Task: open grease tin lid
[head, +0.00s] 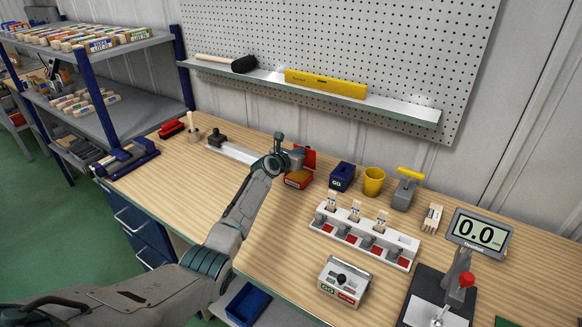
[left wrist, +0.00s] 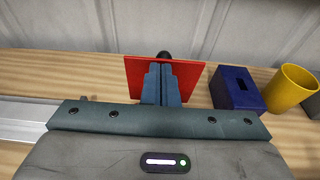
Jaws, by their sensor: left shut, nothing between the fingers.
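The red grease tin (head: 297,181) stands on the wooden bench, below the middle of the pegboard. Its red lid (head: 310,157) is raised and stands roughly upright at the back of the tin. In the left wrist view the lid (left wrist: 190,78) is a flat red panel, with a dark round piece showing just above its top edge. My left gripper (head: 298,157) is shut and empty, right at the lid. Its fingers (left wrist: 162,80) overlap the lid's face in the left wrist view; I cannot tell whether they touch it. The tin body is hidden there. My right gripper is not in view.
A dark blue slotted box (head: 342,176) and a yellow cup (head: 373,182) stand just right of the tin. A metal rail (head: 236,150) lies to its left. A white fixture with several stations (head: 365,238) is in front right. Bench left of the arm is mostly clear.

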